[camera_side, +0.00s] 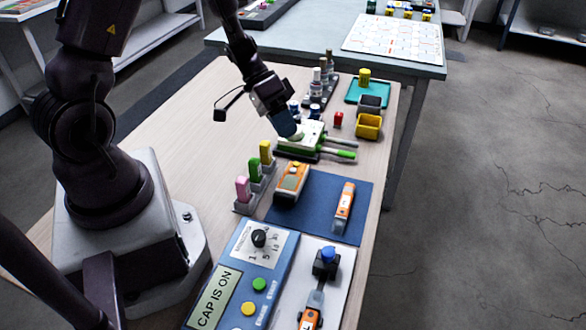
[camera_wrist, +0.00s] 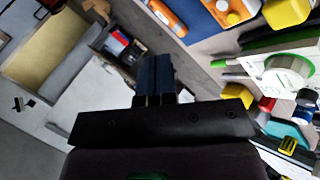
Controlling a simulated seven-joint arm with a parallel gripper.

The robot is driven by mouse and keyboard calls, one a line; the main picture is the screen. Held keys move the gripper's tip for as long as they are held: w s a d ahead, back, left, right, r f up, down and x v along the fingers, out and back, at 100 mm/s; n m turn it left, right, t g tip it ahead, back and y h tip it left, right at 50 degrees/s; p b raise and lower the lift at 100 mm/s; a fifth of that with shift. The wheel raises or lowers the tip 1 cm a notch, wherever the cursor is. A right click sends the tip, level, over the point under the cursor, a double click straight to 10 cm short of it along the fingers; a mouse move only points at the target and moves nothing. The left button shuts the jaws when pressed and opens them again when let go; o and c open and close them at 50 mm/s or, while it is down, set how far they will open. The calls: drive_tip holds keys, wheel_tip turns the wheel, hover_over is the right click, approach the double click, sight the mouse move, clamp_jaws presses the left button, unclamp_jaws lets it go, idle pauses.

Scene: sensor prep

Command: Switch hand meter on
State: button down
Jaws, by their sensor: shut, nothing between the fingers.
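A chunky orange-and-white handheld device (camera_side: 291,182), which looks like the hand meter, lies on the blue mat (camera_side: 318,196). A slimmer orange-and-white device (camera_side: 344,208) lies to its right on the same mat. Orange devices also show at the top of the wrist view, one slim (camera_wrist: 166,16) and one with a wider body (camera_wrist: 231,11). My gripper (camera_side: 290,132) is shut and empty, its blue fingers pointing down by a white-and-green device, beyond the mat. The closed fingers show in the wrist view (camera_wrist: 156,75). I cannot tell whether they touch that device.
Pink, green and yellow pieces stand in a grey holder (camera_side: 247,200) left of the mat. A blue panel (camera_side: 225,290) with a dial and buttons is nearer the camera.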

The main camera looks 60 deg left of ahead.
sight(293, 168)
drive_tip(key=shift+w+a+r+m+t, duration=0.1)
drive_tip(key=shift+w+r+m+t, duration=0.15)
drive_tip(key=shift+w+m, duration=0.4)
drive_tip(key=shift+w+a+r+m+t, duration=0.15)
drive_tip(key=shift+w+m+t, duration=0.2)
drive_tip(key=shift+m, duration=0.6)
drive_tip(key=shift+d, duration=0.1)
drive_tip(key=shift+f, duration=4.4)
drive_tip(key=shift+f, duration=0.4)
drive_tip(key=shift+f, duration=0.4)
drive_tip(key=shift+r, duration=0.85)
